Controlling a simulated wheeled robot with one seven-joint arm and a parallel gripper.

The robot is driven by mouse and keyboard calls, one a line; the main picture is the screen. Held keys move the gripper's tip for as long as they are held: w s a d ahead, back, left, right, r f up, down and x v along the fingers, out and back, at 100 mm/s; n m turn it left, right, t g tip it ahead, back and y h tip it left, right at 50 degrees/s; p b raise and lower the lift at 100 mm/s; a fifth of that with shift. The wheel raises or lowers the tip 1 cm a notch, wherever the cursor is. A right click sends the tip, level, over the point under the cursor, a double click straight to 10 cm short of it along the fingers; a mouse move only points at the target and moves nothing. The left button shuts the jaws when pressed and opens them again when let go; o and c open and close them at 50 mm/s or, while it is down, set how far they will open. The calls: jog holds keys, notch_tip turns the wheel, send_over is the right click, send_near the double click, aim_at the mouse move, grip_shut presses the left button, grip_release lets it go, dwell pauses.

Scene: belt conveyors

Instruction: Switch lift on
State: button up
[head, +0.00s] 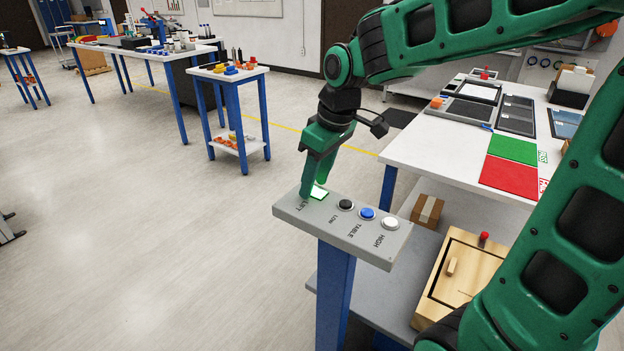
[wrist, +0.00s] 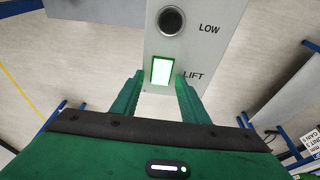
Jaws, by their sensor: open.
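The control panel (head: 300,211) is a grey slab on a blue post. Its lift switch (head: 319,193) is a square with a white face and a lit green rim, beside the word LIFT; it also shows in the wrist view (wrist: 161,72). My gripper (head: 312,187) points down at the switch's end of the panel, and one fingertip looks very close to the switch. In the wrist view my open fingers (wrist: 161,90) stand on either side of the switch's near edge, with nothing between them. I cannot tell whether they touch the panel.
Along the panel sit a black LOW button (head: 346,205), a blue TABLE button (head: 367,213) and a white HIGH button (head: 390,223). A white workbench (head: 440,155) with red and green mats stands right. A wooden box (head: 470,262) lies on its lower shelf.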

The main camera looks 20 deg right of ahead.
aim_at(326, 197)
jog(key=shift+r, duration=0.15)
jog(key=v, duration=1)
jog(key=shift+r, duration=0.2)
jog(key=shift+d, duration=0.1)
